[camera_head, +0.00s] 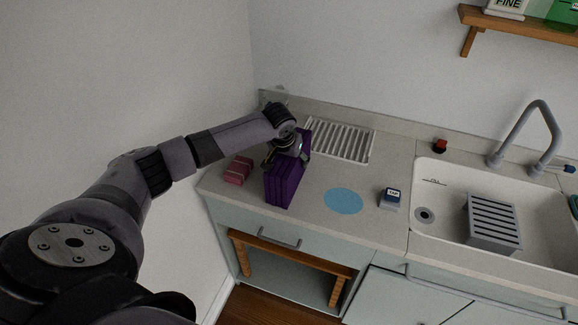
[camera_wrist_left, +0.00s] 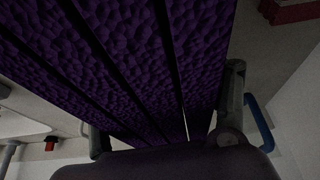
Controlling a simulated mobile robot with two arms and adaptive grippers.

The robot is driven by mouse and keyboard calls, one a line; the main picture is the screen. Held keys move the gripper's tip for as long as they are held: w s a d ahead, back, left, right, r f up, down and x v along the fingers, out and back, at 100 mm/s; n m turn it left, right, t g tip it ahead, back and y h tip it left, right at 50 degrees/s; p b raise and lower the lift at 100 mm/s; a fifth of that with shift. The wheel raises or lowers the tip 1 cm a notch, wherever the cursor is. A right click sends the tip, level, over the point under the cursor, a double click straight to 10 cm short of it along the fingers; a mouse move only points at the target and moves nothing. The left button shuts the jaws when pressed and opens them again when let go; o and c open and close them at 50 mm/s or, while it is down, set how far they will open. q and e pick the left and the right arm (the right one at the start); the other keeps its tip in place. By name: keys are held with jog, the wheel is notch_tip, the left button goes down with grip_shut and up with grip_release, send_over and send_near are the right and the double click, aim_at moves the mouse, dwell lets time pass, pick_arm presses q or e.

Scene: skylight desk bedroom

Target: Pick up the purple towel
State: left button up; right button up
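The purple towel (camera_head: 283,184) is a folded, upright stack of layers at the left part of the counter, close to its front edge. My left gripper (camera_head: 287,153) is at the towel's upper part, with a finger on either side of it. In the left wrist view the textured purple layers of the towel (camera_wrist_left: 130,65) fill most of the space between the two fingers. I cannot tell whether the fingers press on it, or whether its lower end rests on the counter. My right gripper is not in view.
A pink block (camera_head: 238,170) lies left of the towel on the counter (camera_head: 305,217). A white drying rack (camera_head: 345,139) is behind it. A blue disc (camera_head: 343,201) and a small blue-and-white item (camera_head: 390,198) lie to the right, before the sink (camera_head: 445,190).

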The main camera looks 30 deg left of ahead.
pick_arm(q)
jog(key=c, duration=0.6)
